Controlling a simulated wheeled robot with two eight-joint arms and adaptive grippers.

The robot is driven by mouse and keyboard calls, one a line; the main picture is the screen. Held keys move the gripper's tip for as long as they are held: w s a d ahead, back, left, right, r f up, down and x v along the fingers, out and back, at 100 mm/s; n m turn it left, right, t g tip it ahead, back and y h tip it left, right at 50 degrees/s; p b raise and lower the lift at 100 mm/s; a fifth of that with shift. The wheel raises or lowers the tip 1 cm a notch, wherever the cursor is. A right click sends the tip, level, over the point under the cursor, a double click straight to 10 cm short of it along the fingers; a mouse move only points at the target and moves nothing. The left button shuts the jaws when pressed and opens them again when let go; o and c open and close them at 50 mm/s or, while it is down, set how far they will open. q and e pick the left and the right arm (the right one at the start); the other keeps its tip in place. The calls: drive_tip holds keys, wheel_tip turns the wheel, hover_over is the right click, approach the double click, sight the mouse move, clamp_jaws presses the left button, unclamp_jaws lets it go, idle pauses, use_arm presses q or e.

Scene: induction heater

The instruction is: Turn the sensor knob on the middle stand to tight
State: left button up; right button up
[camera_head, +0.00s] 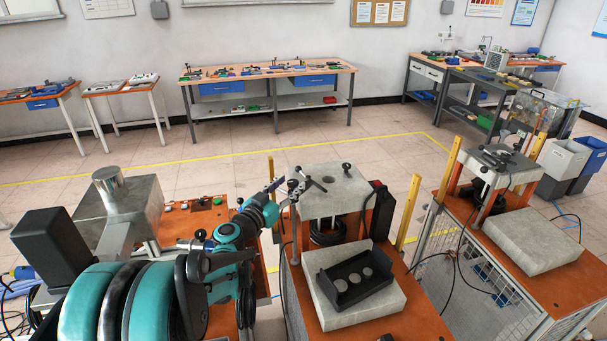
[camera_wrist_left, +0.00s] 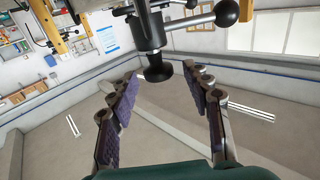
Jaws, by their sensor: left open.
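The middle stand (camera_head: 335,200) has a pale block top. At its left edge is a dark metal fitting with ball-ended arms, the sensor knob (camera_head: 308,181) as far as I can tell. In the left wrist view a metal post with a ball-ended cross handle (camera_wrist_left: 150,30) hangs down to a round black end (camera_wrist_left: 157,73). My left gripper (camera_head: 284,188) reaches to the left side of this fitting. Its two padded fingers stand apart in the left wrist view (camera_wrist_left: 168,100), with the black end near the gap between them. Contact cannot be told. My right gripper is out of view.
A black tray (camera_head: 355,278) with three round discs lies on a pale slab (camera_head: 325,300) in front of the middle stand. A yellow post (camera_head: 408,212) and a black box (camera_head: 380,210) stand to its right. Another stand (camera_head: 500,165) is further right.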

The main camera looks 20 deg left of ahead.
use_arm(q)
drive_tip(key=w, duration=0.4)
drive_tip(key=w+d, duration=0.1)
drive_tip(key=w, duration=0.1)
drive_tip(key=shift+b, duration=0.4)
clamp_jaws()
